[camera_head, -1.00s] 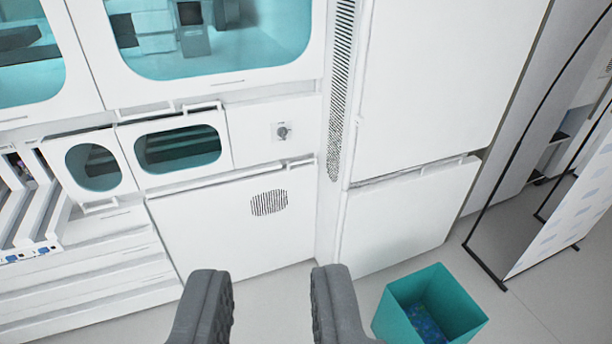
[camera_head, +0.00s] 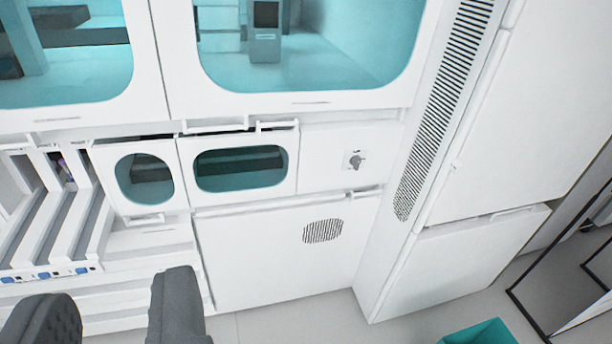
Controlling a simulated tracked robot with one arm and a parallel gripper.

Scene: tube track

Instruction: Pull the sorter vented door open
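The sorter vented door (camera_head: 262,258) is the white lower panel with a round striped vent (camera_head: 323,231) right of its middle. It looks shut. A bar handle (camera_head: 364,191) shows at its top right edge. My gripper (camera_head: 108,312) is at the bottom left of the picture, with two grey fingers wide apart and nothing between them. It is left of the vented door and in front of the white drawers, apart from the handle.
Tracks with blue-marked ends (camera_head: 45,275) stand at left. A teal bin (camera_head: 482,334) is on the floor at bottom right. A black-framed panel stands at far right.

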